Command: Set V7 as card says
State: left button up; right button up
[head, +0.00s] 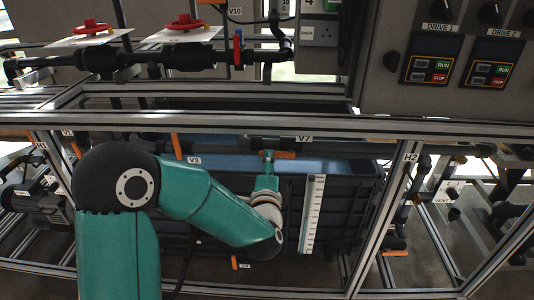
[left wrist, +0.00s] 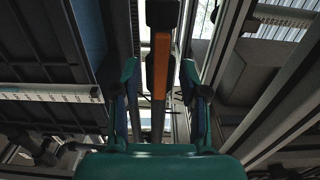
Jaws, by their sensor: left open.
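The V7 label (head: 304,139) is on the dark pipe under the frame's front rail. Just below and left of it, an orange lever handle (head: 284,155) lies about level along the pipe, above the dark tank. My left gripper (head: 268,158) is at this handle. In the left wrist view the two teal fingers (left wrist: 158,90) stand apart, one on each side of the orange handle (left wrist: 160,75), with gaps visible. I cannot tell how deep the handle sits between them. My right gripper does not show. No readable instruction card shows.
The dark tank (head: 345,215) with a white level scale (head: 313,215) stands behind my arm. An orange V3 handle (head: 177,146) hangs to the left. Aluminium rails (head: 200,122) cross above the gripper, and a slanting post (head: 383,215) stands right.

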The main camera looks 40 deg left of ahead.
aim_at(277, 155)
pick_arm(q)
jog(key=shift+x, duration=2.1)
grip_shut()
jog(key=shift+f, duration=0.1)
